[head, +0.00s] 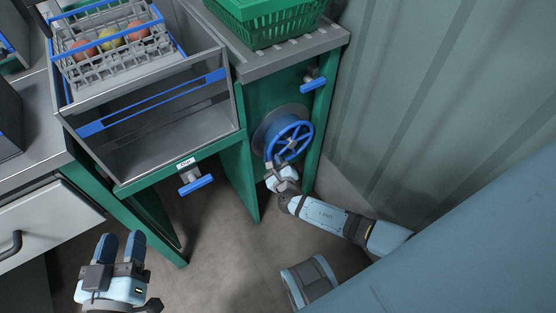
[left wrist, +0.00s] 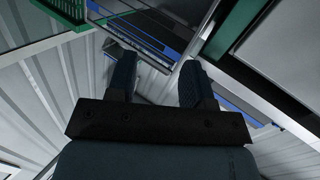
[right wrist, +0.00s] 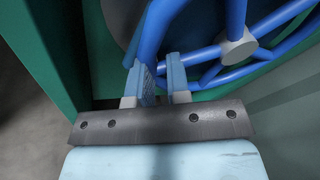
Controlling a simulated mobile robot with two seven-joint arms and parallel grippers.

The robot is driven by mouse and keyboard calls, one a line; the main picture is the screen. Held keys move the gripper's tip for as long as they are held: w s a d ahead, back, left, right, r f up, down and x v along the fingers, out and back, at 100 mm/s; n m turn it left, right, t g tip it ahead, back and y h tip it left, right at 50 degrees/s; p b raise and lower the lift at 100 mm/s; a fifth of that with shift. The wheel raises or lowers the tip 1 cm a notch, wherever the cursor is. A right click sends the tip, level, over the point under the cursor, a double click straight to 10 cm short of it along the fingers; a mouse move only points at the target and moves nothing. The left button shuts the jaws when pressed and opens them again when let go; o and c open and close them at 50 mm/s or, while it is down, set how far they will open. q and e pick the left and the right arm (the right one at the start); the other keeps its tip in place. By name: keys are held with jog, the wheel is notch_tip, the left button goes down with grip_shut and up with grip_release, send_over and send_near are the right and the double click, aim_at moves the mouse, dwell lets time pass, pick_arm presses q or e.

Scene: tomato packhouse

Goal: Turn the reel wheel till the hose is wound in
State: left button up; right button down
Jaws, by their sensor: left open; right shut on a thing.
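The blue reel wheel (head: 289,141) is on the front of a grey round reel (head: 264,134), mounted on the green bench frame at the right. My right gripper (head: 275,169) is at the lower left of the wheel. In the right wrist view its fingers (right wrist: 163,80) are shut on the blue wheel (right wrist: 285,20), near the rim where a spoke shows beside the grey hub (right wrist: 238,46). The hose cannot be made out in any view. My left gripper (head: 121,248) is open and empty, low at the left, far from the wheel; its fingers also show in the left wrist view (left wrist: 155,82).
A blue-handled valve (head: 313,84) sits above the wheel and another blue handle (head: 196,184) is under the grey bin (head: 150,160). A green crate (head: 262,22) stands on the bench top. A corrugated wall (head: 440,90) is close at the right. The floor (head: 225,245) between the grippers is clear.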

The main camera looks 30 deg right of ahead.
pick_arm(q)
jog(key=shift+s+a+f, duration=0.1)
jog(key=shift+a+f, duration=0.2)
jog(key=shift+f, duration=0.2)
pick_arm(e)
jog(key=shift+a+r+m, duration=0.25)
jog(key=shift+m, duration=0.05)
jog(key=c, duration=1.1)
grip_release()
jog(key=shift+s+d, duration=0.1)
